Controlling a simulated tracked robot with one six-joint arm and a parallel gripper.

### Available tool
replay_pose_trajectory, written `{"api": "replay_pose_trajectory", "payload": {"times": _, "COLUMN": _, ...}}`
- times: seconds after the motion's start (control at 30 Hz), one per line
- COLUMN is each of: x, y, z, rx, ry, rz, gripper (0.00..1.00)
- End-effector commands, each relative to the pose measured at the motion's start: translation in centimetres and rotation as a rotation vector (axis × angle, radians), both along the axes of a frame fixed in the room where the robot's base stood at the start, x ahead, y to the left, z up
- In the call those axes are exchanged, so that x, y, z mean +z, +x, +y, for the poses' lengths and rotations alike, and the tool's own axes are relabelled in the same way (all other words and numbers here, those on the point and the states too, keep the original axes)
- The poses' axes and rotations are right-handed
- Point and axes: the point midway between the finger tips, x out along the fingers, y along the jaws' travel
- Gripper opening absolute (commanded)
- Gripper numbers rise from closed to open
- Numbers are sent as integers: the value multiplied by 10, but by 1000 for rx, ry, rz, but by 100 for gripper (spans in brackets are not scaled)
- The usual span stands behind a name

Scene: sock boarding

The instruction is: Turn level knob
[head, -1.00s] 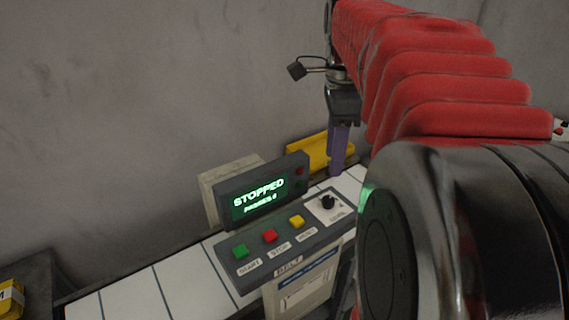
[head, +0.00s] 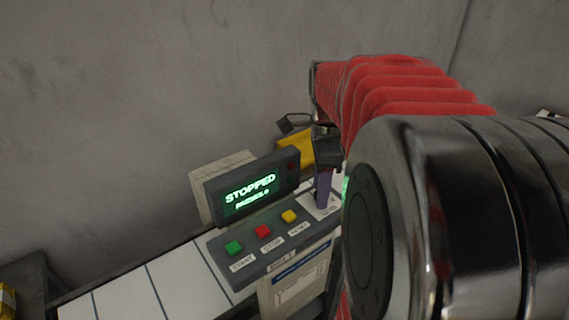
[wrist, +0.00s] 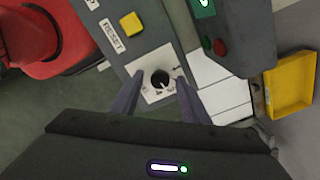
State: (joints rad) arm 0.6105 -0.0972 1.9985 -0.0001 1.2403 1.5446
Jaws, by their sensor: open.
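The level knob is a small black round knob (wrist: 160,79) with a white pointer mark on a white square plate (wrist: 150,61). In the wrist view it lies between the two purple fingers of my gripper (wrist: 160,92), which are apart, one on each side. I cannot tell whether either finger touches it. In the head view my gripper (head: 323,198) points down over the plate at the right end of the control panel (head: 275,237) and hides the knob. The panel also carries a green button (head: 233,248), a red button (head: 263,231) and a yellow button (head: 289,216).
A display (head: 250,189) reading "STOPPED" stands behind the buttons, close to my gripper's left. A yellow tray (wrist: 290,84) lies beyond the white slats (wrist: 222,91). A grey wall (head: 150,80) rises behind.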

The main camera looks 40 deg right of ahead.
Motion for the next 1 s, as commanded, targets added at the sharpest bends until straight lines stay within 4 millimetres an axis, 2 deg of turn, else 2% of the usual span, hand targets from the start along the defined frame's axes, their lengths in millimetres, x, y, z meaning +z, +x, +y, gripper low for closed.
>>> {"api": "replay_pose_trajectory", "payload": {"times": 0.13, "x": 0, "y": 0, "z": 0, "rx": 0, "ry": 0, "rz": 0, "gripper": 42}}
{"api": "replay_pose_trajectory", "payload": {"times": 0.7, "x": 1, "y": 0, "z": 0, "rx": 1, "ry": -1, "rz": -1, "gripper": 2}}
{"api": "replay_pose_trajectory", "payload": {"times": 1.0, "x": 1, "y": 1, "z": 0, "rx": 22, "ry": -1, "rz": -1, "gripper": 1}}
